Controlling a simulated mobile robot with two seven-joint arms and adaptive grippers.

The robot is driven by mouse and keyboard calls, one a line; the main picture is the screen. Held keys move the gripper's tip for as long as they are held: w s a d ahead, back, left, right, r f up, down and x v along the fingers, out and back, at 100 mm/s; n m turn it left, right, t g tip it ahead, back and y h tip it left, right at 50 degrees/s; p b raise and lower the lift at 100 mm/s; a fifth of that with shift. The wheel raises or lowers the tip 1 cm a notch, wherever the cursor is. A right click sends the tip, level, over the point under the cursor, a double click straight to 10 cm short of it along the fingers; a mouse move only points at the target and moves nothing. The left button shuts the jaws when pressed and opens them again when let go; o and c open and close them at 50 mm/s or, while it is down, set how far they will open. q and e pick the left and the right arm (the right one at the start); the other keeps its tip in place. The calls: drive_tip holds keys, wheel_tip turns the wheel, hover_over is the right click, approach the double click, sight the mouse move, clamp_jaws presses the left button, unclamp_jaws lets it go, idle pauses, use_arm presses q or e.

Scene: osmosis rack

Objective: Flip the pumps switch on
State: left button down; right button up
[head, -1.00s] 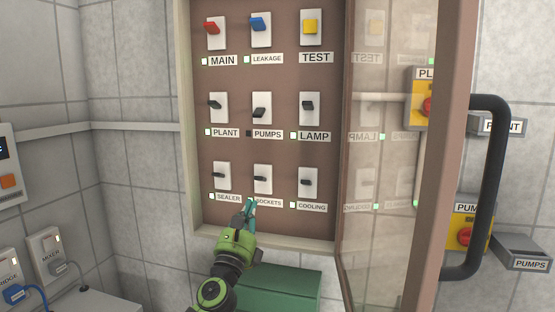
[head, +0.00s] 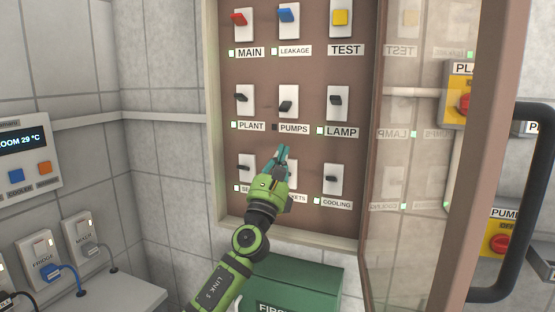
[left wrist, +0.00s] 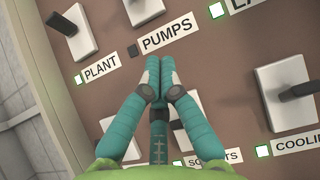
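The pumps switch (head: 288,104) is a black lever on a white plate in the middle row of the brown panel. Its lever points down, and the small indicator by its PUMPS label (head: 293,128) is dark. In the left wrist view the plate of the pumps switch (left wrist: 143,9) is cut off by the top edge, above the PUMPS label (left wrist: 167,33). My left gripper (head: 283,151) is below that label, in front of the sockets switch, which it mostly hides. In the left wrist view its teal fingertips (left wrist: 159,78) are together and hold nothing. My right gripper is not in view.
The plant switch (head: 242,99) and lamp switch (head: 338,101) flank the pumps switch. The cabinet's glass door (head: 415,240) stands open at the right, with a black handle (head: 535,200). A green box (head: 300,283) is below the cabinet.

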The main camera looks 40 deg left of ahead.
sight(290, 112)
use_arm(q)
drive_tip(key=x, duration=0.5)
drive_tip(key=shift+r, duration=0.1)
drive_tip(key=r+p, duration=0.1)
drive_tip(key=p, duration=0.1)
drive_tip(key=s+r+p, duration=0.1)
drive_tip(key=shift+d+r+p, duration=0.2)
drive_tip(key=shift+r+p, duration=0.15)
drive_tip(key=shift+s+r+p, duration=0.35)
drive_tip(key=shift+p, duration=0.15)
